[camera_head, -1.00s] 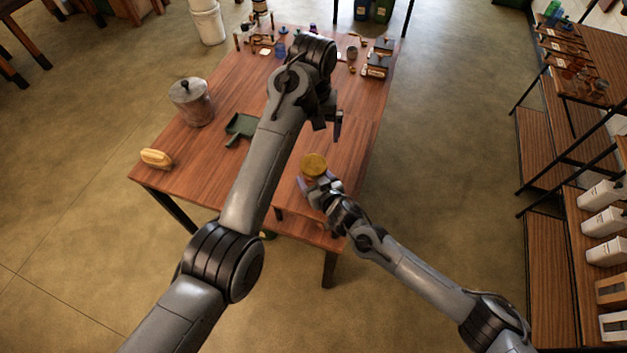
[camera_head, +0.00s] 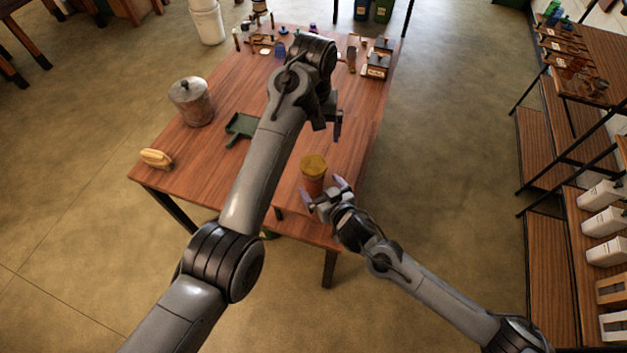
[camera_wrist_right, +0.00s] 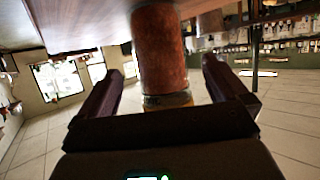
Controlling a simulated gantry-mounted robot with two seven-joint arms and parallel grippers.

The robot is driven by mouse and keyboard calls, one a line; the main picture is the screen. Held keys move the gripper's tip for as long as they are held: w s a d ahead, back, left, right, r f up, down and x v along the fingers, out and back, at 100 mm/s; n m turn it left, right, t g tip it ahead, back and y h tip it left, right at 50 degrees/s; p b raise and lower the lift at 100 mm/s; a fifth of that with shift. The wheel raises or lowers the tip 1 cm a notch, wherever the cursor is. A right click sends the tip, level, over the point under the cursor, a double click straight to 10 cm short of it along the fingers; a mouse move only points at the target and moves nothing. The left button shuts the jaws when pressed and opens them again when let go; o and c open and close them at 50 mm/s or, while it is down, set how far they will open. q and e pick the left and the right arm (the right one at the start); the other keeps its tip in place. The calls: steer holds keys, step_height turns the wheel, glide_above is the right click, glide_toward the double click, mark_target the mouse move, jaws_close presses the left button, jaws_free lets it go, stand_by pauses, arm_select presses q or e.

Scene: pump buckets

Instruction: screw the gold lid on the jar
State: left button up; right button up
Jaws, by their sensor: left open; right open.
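The jar (camera_head: 312,184) stands upright near the right front of the wooden table, its contents reddish-brown. The gold lid (camera_head: 313,164) sits on its top; I cannot tell how tightly. My right gripper (camera_head: 323,190) is open and empty, just in front of and to the right of the jar. In the right wrist view, which is upside down, the jar (camera_wrist_right: 160,50) appears between the spread fingers but beyond them, with the lid (camera_wrist_right: 168,100) partly hidden behind the gripper body. My left gripper (camera_head: 328,123) is open above the table, behind the jar and apart from it.
The wooden table (camera_head: 205,158) also bears a large lidded canister (camera_head: 191,103), a yellow object (camera_head: 156,158) and a dark green dustpan-like tray (camera_head: 240,126). Several small items stand at its far end. My left arm crosses over the middle. Shelving (camera_head: 545,215) stands at the right, with clear floor between.

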arm_select(q)
steer(key=shift+f, duration=0.15)
arm_select(e)
steer(key=v, duration=0.5)
stand_by(0.3)
